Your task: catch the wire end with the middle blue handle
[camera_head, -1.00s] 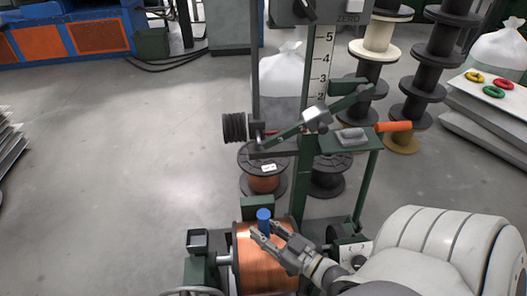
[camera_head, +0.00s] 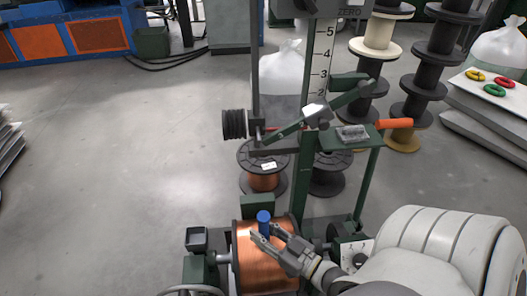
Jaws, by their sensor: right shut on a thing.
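The blue handle (camera_head: 263,219) stands upright at the copper spool (camera_head: 262,272), low in the middle of the head view. My right gripper (camera_head: 262,232) reaches in from the lower right, with its two fingers at the lower part of the handle. It is shut on the handle; the fingers hide part of the contact. I cannot make out a wire end on the copper winding. My left gripper is not in view.
A green post with a scale (camera_head: 320,75) rises behind the spool. A green shelf (camera_head: 365,143) with an orange grip (camera_head: 394,123) stands to its right. Black spools (camera_head: 425,85) are stacked at the back right. The grey floor (camera_head: 120,170) on the left is clear.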

